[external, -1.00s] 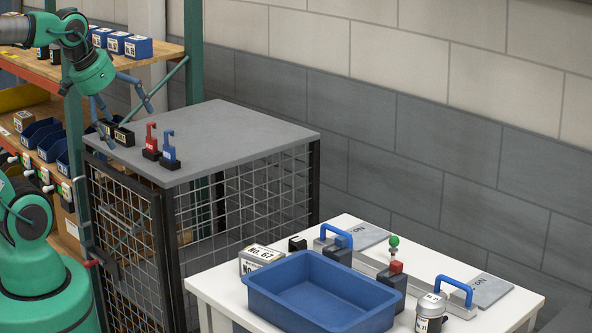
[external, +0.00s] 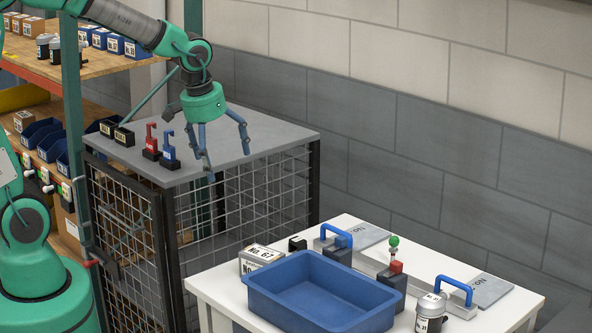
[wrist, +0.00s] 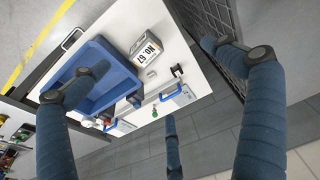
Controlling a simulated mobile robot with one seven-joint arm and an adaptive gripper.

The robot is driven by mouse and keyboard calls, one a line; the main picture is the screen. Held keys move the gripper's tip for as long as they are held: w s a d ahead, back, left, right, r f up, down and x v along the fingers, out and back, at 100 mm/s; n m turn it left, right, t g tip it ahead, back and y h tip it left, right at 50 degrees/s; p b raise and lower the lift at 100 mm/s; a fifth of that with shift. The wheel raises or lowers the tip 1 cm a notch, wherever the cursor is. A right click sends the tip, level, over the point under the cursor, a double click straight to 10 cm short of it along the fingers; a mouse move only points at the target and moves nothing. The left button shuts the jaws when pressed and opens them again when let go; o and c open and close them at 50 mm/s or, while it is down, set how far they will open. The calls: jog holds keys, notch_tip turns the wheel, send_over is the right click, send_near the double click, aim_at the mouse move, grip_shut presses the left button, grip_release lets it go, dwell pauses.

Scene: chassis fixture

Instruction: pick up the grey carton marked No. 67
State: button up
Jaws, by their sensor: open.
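The grey carton marked No. 67 (external: 260,257) stands on the white table at its left end, just behind the left corner of the blue tray (external: 320,293). In the wrist view the carton (wrist: 147,48) shows its label and lies beyond my spread fingers, beside the tray (wrist: 118,76). My gripper (external: 226,161) is open and empty. It points down over the front edge of the grey cage top, above and to the left of the carton in the external view, well apart from it.
The mesh cage (external: 245,195) stands below my gripper, with red and blue hooked pieces (external: 168,150) and black boxes on top. On the white table (external: 214,290) are blue-handled fixtures, a red-and-green device (external: 395,268) and a lidded jar (external: 430,312). Shelving stands at left.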

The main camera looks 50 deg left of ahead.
jog(key=g, duration=0.1)
send_over(261, 253)
jog(key=s, duration=0.1)
notch_tip(261, 253, down, 14)
jog(key=r, duration=0.1)
jog(key=shift+s+d+f+n, duration=0.1)
jog(key=shift+d+f+n, duration=0.2)
jog(key=shift+d, duration=0.1)
jog(key=shift+w+a+f+b, duration=0.15)
jog(key=shift+f+b, duration=0.1)
jog(key=shift+f, duration=1.15)
jog(key=shift+w+d+f+b, duration=0.1)
jog(key=shift+w+f+b, duration=0.15)
jog(key=shift+f, duration=1.2)
jog(key=shift+w+a+f+b, duration=0.1)
jog(key=shift+f+b, duration=0.2)
jog(key=shift+f, duration=1.1)
jog(key=shift+w+a+f+b, duration=0.1)
jog(key=shift+f+b, duration=0.25)
jog(key=shift+f, duration=0.95)
jog(key=shift+w+a+f+b, duration=0.1)
jog(key=shift+f+b, duration=0.2)
jog(key=shift+f, duration=0.95)
jog(key=c, duration=1.8)
